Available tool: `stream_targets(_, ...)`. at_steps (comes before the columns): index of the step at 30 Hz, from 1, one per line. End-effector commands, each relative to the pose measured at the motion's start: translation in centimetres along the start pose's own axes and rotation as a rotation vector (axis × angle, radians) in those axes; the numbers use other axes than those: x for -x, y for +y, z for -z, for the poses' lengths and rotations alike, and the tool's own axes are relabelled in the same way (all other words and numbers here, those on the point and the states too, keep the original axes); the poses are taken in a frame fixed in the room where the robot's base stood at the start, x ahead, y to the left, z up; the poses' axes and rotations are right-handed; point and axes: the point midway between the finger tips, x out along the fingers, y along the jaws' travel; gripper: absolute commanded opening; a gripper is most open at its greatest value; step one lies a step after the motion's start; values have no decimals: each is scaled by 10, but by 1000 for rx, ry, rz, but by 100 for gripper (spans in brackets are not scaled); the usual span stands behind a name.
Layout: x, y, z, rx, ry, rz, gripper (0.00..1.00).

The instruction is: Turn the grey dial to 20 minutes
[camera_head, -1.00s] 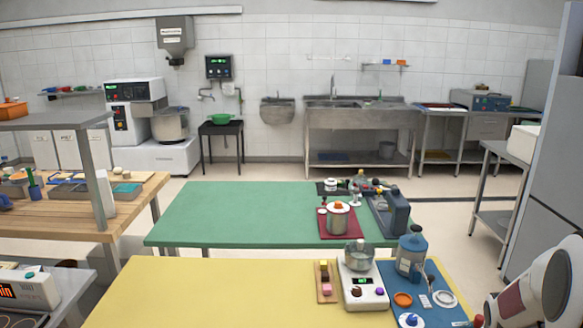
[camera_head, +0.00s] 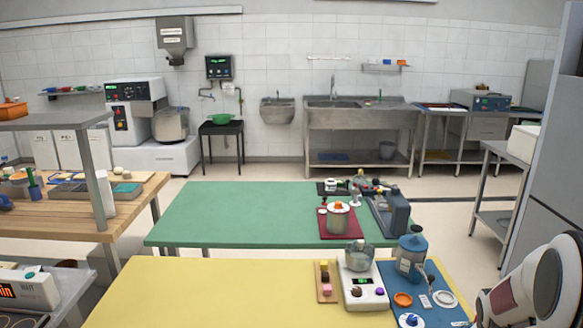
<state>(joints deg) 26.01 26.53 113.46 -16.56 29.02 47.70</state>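I cannot pick out the grey dial in this view. A device with an orange "min" display (camera_head: 22,291) is cut off by the left edge at the lower left. No grey dial can be made out on it. The big mixer (camera_head: 130,105) at the back left has a control panel whose small knobs are too small to tell apart. My white arm (camera_head: 535,285) shows at the lower right corner. My gripper is outside the picture, so its hold and its distance from any dial are hidden.
A yellow table (camera_head: 215,295) stands in front, its left part clear. A white scale (camera_head: 362,288), a blue jug (camera_head: 411,252) and a blue mat (camera_head: 440,318) are at its right. A green table (camera_head: 235,215) stands behind. A wooden bench (camera_head: 140,200) is at left.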

Motion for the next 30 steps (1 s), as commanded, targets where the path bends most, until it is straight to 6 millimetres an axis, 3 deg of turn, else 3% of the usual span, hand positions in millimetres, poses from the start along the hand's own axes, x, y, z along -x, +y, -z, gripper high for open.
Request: stream_targets(30,0,-8,3,0,4,2,0)
